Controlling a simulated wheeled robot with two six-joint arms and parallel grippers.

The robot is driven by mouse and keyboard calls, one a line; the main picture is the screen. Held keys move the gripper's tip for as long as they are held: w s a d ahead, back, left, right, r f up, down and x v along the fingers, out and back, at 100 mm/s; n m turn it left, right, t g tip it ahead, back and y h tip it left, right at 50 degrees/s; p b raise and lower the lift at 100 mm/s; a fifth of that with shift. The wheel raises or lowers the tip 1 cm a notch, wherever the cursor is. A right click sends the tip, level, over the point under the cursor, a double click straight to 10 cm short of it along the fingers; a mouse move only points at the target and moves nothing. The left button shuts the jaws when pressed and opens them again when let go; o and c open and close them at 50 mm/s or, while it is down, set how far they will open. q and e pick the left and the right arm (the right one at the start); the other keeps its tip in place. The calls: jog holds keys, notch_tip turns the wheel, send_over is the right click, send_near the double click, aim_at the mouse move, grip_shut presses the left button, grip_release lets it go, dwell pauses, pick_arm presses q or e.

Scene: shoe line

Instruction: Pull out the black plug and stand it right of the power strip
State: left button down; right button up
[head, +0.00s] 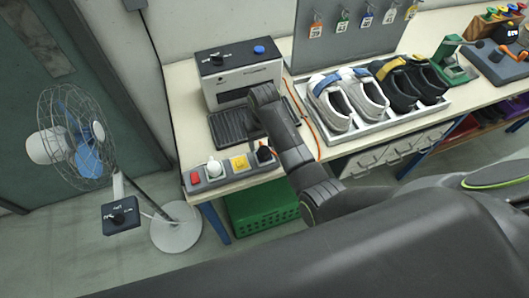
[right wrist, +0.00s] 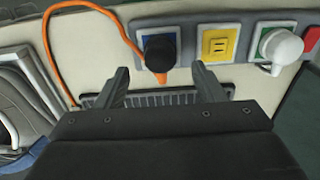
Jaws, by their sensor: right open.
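The grey power strip (head: 225,178) lies along the bench's front left edge. The black plug (head: 264,153) is upright in the blue-framed socket at its right end. In the right wrist view the black plug (right wrist: 159,52) is near the top, with an orange cord end at its side. My right gripper (right wrist: 162,80) is open and empty, its fingertips short of the plug in that picture. Its fingers are hidden in the head view behind my arm. A white plug (head: 214,167) stands in the green-framed socket; the yellow socket (head: 239,162) between is empty. My left gripper is not in view.
A heat machine (head: 225,80) with a black ribbed tray (head: 228,127) stands behind the strip. An orange cord (head: 308,122) runs along the bench to the right. A shoe tray (head: 392,118) with several shoes is farther right. A little bare bench (head: 291,160) shows right of the strip.

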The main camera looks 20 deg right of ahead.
aim_at(264, 149)
jog(key=shift+f+b, duration=0.9)
jog(key=shift+f, duration=1.8)
jog(key=shift+p, duration=0.6)
